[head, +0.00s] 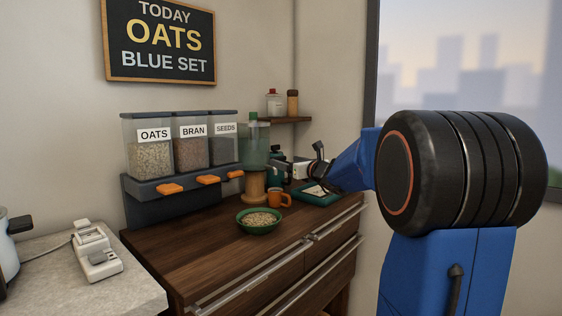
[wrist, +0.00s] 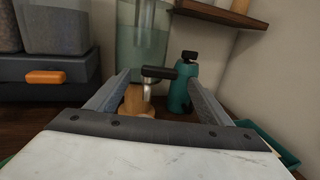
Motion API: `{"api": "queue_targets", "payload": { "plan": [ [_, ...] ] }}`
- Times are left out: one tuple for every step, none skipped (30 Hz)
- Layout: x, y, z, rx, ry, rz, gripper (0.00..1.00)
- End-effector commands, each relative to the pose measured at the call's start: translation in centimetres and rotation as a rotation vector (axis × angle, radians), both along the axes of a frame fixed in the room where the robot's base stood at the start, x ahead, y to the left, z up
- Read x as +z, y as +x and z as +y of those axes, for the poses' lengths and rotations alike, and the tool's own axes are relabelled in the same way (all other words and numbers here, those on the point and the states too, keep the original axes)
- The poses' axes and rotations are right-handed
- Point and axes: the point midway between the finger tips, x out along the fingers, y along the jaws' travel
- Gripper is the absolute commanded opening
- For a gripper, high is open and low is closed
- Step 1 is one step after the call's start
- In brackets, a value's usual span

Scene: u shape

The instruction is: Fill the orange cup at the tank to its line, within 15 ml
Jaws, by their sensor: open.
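The orange cup (head: 279,199) stands upright on the wooden counter, just right of the tank's wooden stand (head: 255,186). The tank (head: 255,146) is clear, with a green cap and pale liquid; it also shows in the wrist view (wrist: 134,48). A tap with a black handle (wrist: 160,72) is on its front. My gripper (head: 280,171) is open and empty, above and behind the cup. In the wrist view its fingers (wrist: 159,72) spread either side of the tap, with tan-orange shapes below that I cannot clearly separate into stand and cup. The cup's inside and line are not visible.
A green bowl of oats (head: 259,222) stands in front of the tank. Dispensers (head: 178,145) with orange levers stand left. A teal bottle (wrist: 181,91) is close beside the right finger. A teal tray (head: 316,194) lies right of the cup.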

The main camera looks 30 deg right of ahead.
Motion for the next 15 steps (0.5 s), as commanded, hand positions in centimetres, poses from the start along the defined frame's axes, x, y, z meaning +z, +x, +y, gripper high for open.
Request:
{"api": "queue_targets", "payload": {
  "plan": [
    [-0.1, 1.0, 0.1, 0.002, 0.001, 0.001, 0.73],
    [-0.1, 1.4, 0.2, 0.002, 0.001, 0.001, 0.73],
    [-0.1, 2.0, 0.3, 0.002, 0.001, 0.000, 0.73],
    [0.0, 2.4, 0.3, 0.002, 0.000, 0.000, 0.73],
    [0.0, 2.7, 0.3, 0.001, 0.000, 0.000, 0.73],
    [0.0, 3.2, 0.3, 0.001, 0.000, 0.000, 0.73],
    [-0.1, 3.4, 0.3, 0.001, 0.000, 0.001, 0.73],
    [0.0, 3.7, 0.4, 0.001, 0.000, 0.001, 0.73],
    [0.0, 3.9, 0.4, 0.001, 0.000, 0.000, 0.73],
    [0.0, 4.1, 0.4, 0.001, 0.000, 0.000, 0.73],
    [0.0, 4.3, 0.4, 0.001, 0.000, 0.000, 0.73],
    [0.0, 4.4, 0.4, 0.000, 0.000, 0.000, 0.73],
    [0.0, 4.5, 0.4, 0.000, 0.000, -0.001, 0.73],
    [0.0, 4.5, 0.4, 0.000, 0.000, -0.001, 0.73],
    [0.0, 4.6, 0.4, 0.000, 0.000, 0.000, 0.73]
  ]
}}
